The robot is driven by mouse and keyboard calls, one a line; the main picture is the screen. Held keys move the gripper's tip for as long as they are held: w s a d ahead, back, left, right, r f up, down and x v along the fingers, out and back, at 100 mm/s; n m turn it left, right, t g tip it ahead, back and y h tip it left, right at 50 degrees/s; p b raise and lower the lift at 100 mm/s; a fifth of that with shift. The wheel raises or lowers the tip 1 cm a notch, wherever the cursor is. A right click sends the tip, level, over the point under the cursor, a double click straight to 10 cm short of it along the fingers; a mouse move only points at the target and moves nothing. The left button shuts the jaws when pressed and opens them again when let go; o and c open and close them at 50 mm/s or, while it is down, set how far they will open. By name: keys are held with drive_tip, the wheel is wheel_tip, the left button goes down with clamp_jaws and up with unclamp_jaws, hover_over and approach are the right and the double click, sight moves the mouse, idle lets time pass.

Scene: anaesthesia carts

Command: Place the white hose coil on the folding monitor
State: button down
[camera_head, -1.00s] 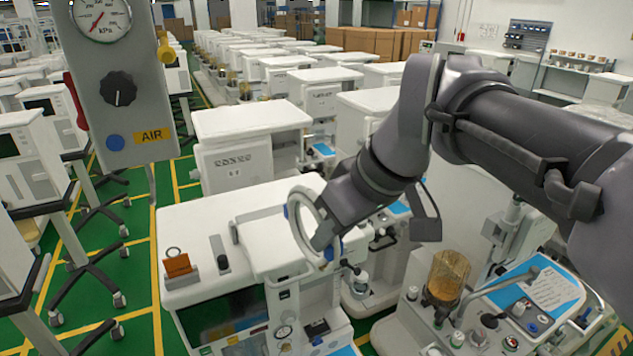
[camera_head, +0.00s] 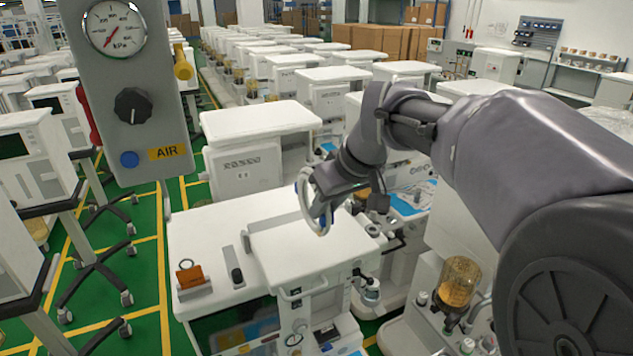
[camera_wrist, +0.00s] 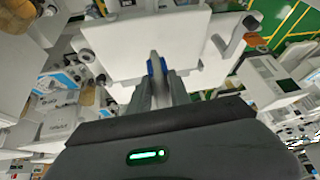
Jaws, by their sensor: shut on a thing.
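The white hose coil (camera_head: 303,205) is a thin white ring with a blue band, standing roughly upright in my gripper (camera_head: 316,203). My gripper is shut on its rim. In the wrist view the coil (camera_wrist: 153,57) shows nearly edge-on between the fingers (camera_wrist: 160,88). Below the coil in the head view is a cart with a raised white flat-topped housing (camera_head: 310,238), which looks like the folding monitor, though I cannot be sure. Its white top also shows in the wrist view (camera_wrist: 125,45). The coil appears above this top; the exact gap cannot be judged.
An orange block (camera_head: 190,278) and a dark-topped post stand on the cart's left part. A grey gauge panel (camera_head: 130,110) hangs at the upper left. An amber canister (camera_head: 458,283) stands at the right. More white carts (camera_head: 262,120) fill the space behind.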

wheel_tip(320, 180, down, 4)
drive_tip(key=shift+r+b, duration=0.1)
drive_tip(key=shift+b, duration=0.95)
drive_tip(key=shift+r, duration=0.2)
drive_tip(key=shift+f, duration=0.1)
drive_tip(key=c, duration=1.2)
unclamp_jaws()
